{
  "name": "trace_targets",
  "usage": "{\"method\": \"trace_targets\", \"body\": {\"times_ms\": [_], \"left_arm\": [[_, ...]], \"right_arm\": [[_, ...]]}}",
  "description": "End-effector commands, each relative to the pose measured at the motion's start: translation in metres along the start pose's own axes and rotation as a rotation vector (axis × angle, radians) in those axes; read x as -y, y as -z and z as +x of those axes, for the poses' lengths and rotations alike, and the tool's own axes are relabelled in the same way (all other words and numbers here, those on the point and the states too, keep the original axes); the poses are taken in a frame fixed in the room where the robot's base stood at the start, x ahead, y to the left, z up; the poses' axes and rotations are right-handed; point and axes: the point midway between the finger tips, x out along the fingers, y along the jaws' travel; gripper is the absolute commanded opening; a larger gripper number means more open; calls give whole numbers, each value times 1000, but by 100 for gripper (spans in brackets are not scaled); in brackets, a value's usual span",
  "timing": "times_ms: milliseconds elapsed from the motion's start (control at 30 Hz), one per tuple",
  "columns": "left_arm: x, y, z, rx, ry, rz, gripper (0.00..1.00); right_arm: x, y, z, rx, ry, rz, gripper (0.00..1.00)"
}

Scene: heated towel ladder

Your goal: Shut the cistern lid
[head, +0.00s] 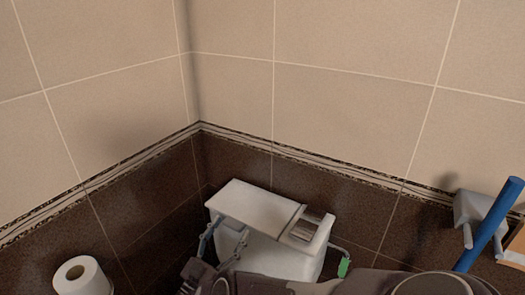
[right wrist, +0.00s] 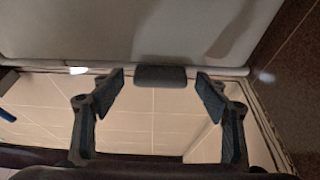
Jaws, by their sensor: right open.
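The white cistern (head: 272,254) stands in the corner against the dark tiles. Its flat white lid (head: 255,201) covers the left and middle of the top. At the right end a recess with grey and brownish parts (head: 305,229) is uncovered. My right gripper (head: 225,232) is open at the front left of the cistern, with its fingers pointing up near the lid's front edge. Contact cannot be told. My left gripper does not show.
A paper roll (head: 80,276) is at the lower left. A green tag (head: 343,268) hangs from a thin pipe right of the cistern. A blue bar (head: 488,226) and a grey bracket (head: 473,208) are at the right. The walls beside the cistern close the corner behind it.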

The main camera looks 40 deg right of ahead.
Motion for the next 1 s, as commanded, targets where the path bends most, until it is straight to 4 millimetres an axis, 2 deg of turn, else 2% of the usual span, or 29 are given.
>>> {"method": "trace_targets", "body": {"times_ms": [167, 733, 1000], "left_arm": [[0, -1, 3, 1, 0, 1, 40], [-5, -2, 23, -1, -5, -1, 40], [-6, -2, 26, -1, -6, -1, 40]], "right_arm": [[0, -1, -11, 0, 2, 0, 68], [0, -2, -69, 1, 1, 2, 68], [0, 0, -79, -1, 0, 1, 68]]}}
